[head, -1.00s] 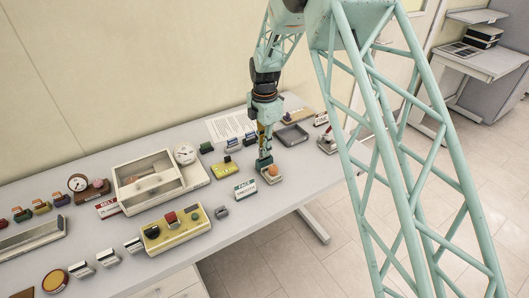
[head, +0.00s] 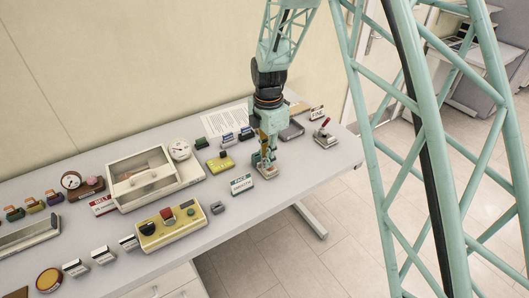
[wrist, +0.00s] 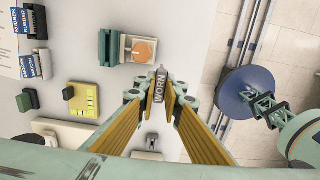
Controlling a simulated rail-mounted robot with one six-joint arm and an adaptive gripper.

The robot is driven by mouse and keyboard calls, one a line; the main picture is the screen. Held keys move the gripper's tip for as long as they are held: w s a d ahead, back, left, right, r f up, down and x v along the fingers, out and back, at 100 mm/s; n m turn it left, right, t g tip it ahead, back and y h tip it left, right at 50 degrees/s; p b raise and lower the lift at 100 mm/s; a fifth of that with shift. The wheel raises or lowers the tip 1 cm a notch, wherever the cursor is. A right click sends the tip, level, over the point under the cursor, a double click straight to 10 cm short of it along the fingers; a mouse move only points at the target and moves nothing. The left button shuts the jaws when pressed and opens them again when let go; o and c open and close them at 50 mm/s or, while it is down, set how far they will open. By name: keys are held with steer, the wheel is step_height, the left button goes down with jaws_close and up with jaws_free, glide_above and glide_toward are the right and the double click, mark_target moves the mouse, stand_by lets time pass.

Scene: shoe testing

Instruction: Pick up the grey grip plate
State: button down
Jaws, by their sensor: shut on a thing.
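The grey grip plate (wrist: 160,86) shows in the wrist view as a small grey piece lettered WORN, between the fingertips. My gripper (wrist: 160,92) is shut on it, with the yellow finger pads on either side. In the head view my gripper (head: 266,166) points down low over the front right part of the table. The plate is too small and covered there to make out.
A stand with an orange disc (wrist: 143,50) and a dark green block (wrist: 108,48) are close by. A yellow-green block (wrist: 82,98) lies left. The FACE sign (head: 242,184) stands near my gripper. A grey tray (head: 292,130) lies behind. The table's front edge is close.

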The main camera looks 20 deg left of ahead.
steer(key=shift+s+d+r, duration=0.1)
steer(key=shift+s+d, duration=0.3)
steer(key=shift+s, duration=0.3)
steer(key=shift+s+d+r, duration=0.1)
steer(key=shift+s+d, duration=0.35)
steer(key=shift+s, duration=0.2)
steer(key=shift+s+d, duration=0.4)
steer(key=shift+s, duration=0.3)
